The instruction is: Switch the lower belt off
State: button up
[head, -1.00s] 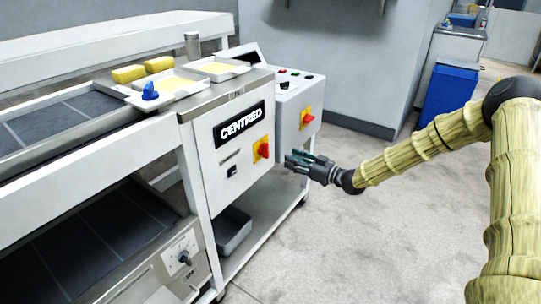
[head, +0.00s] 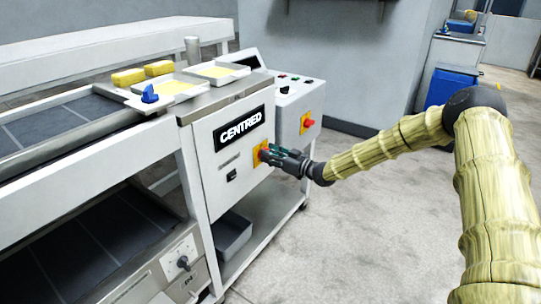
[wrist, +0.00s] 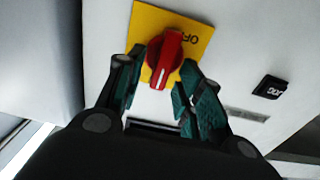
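The dark lower belt (head: 85,245) lies at the lower left. A control box with a black knob (head: 183,262) sits beside it.
A second red switch (head: 308,124) on yellow is on the grey box to the right. A black switch (wrist: 270,87) is beside the red one. The floor to the right is clear.

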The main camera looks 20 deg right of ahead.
jog(key=shift+c, duration=0.2)
grip_shut()
jog(key=shift+n, duration=0.4)
jog(key=n+b, duration=0.2)
jog(key=n, duration=0.3)
jog(key=f+n+b, duration=0.1)
jog(key=n+b, duration=0.1)
jog(key=n, duration=0.4)
jog(key=s+a+n+b, duration=0.1)
jog(key=n+b, duration=0.1)
jog(key=n, duration=0.4)
jog(key=shift+a+f, duration=0.1)
jog(key=shift+f, duration=0.25)
